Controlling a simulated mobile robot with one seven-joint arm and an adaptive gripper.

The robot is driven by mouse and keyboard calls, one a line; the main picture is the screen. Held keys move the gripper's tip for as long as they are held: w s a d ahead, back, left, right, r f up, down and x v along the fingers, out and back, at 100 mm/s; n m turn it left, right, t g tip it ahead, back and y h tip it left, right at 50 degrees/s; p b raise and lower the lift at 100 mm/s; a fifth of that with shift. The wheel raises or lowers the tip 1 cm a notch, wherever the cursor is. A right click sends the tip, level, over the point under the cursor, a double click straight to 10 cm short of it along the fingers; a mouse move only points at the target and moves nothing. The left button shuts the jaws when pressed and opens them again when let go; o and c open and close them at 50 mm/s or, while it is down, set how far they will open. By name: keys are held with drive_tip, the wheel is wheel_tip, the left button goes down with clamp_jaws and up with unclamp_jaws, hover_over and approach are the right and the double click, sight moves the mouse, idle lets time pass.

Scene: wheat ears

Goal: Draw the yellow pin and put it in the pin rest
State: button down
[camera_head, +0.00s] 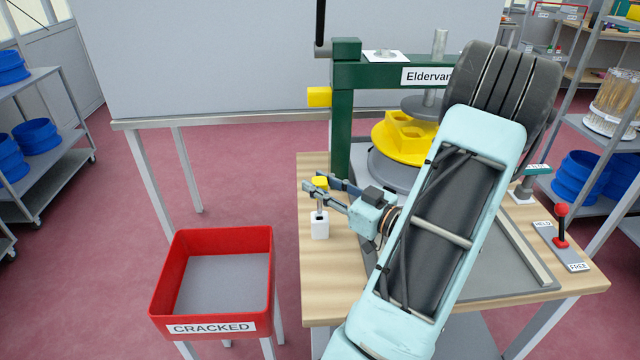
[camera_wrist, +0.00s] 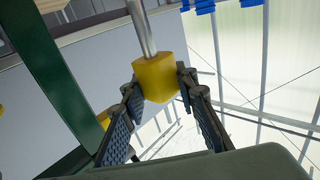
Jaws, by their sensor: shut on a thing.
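The yellow pin has a yellow head (camera_head: 320,182) and a grey metal shaft. My gripper (camera_head: 318,187) is shut on the head, at the left edge of the wooden table. In the wrist view the yellow head (camera_wrist: 158,77) sits between the fingertips of my gripper (camera_wrist: 158,85), and the shaft runs out of the top of the picture. A small white block (camera_head: 319,227), which looks like the pin rest, stands directly below the held pin in the head view. I cannot tell whether the shaft's tip is inside it or just above.
The green press frame (camera_head: 341,130) with another yellow block (camera_head: 319,97) on its side stands behind. A yellow mould (camera_head: 405,138) sits under it. A red "CRACKED" bin (camera_head: 160,290) is left of the wooden table (camera_head: 318,280). A red-knobbed lever (camera_head: 561,225) is at right.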

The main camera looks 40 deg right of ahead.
sight(320, 213)
drive_tip(key=shift+f+b, duration=1.85)
drive_tip(key=shift+f, duration=0.6)
drive_tip(key=shift+r, duration=0.2)
idle(0.3)
drive_tip(key=shift+r+p, duration=1.85)
drive_tip(key=shift+r, duration=0.15)
drive_tip(key=shift+f+b, duration=1.65)
drive_tip(key=shift+f, duration=0.55)
drive_tip(key=c, duration=1.5)
unclamp_jaws()
drive_tip(key=shift+o, duration=0.2)
drive_tip(key=shift+r, duration=0.1)
